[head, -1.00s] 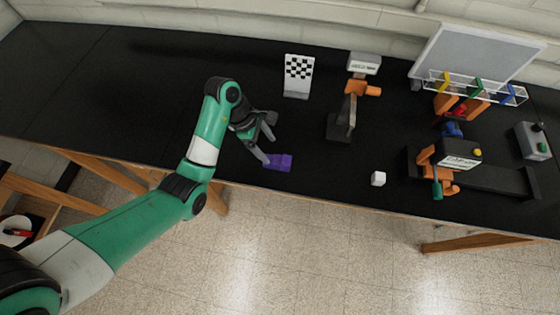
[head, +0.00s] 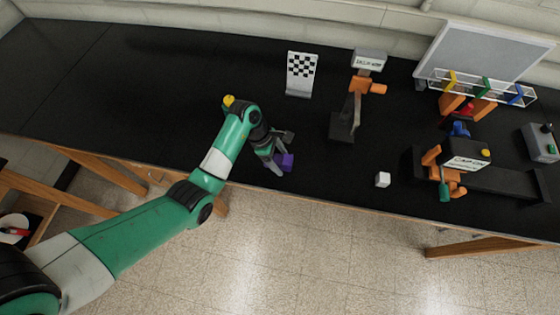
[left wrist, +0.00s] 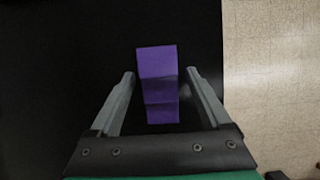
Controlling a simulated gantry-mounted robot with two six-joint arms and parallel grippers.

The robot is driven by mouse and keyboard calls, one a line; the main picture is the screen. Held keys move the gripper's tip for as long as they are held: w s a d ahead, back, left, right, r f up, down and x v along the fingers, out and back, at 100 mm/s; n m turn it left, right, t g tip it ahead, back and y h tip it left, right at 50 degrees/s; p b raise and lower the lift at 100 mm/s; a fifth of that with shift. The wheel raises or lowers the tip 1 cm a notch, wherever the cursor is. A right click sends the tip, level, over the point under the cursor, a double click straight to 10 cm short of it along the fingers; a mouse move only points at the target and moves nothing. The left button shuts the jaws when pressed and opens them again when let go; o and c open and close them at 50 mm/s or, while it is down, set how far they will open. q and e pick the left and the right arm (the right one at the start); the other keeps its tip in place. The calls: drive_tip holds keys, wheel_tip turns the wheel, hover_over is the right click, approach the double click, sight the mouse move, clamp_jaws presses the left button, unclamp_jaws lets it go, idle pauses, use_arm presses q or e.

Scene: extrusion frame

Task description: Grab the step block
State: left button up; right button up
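The purple step block (head: 287,161) lies on the black table near its front edge. In the left wrist view the step block (left wrist: 158,85) shows its stepped faces and sits between the two fingers. My left gripper (head: 280,153) is at the block, its fingers on either side of it. In the left wrist view the left gripper (left wrist: 160,88) is open, with a dark gap between each finger and the block. In the head view the gripper partly hides the block. My right gripper is not in view.
A checkered board (head: 300,75) stands behind. A dark stand with orange parts (head: 345,118) and a labelled device (head: 465,155) are further right. The table's left side is clear.

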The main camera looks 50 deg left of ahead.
use_arm(q)
clamp_jaws()
drive_tip(key=shift+r, duration=0.1)
drive_tip(key=shift+r, duration=0.6)
drive_tip(key=s+d+r+p, duration=0.2)
drive_tip(key=s+r+p, duration=0.4)
drive_tip(key=s+d+r+p, duration=0.3)
drive_tip(key=s+r+p, duration=0.2)
drive_tip(key=s+p, duration=0.1)
drive_tip(key=shift+s+d+r, duration=0.35)
drive_tip(key=shift+s, duration=0.05)
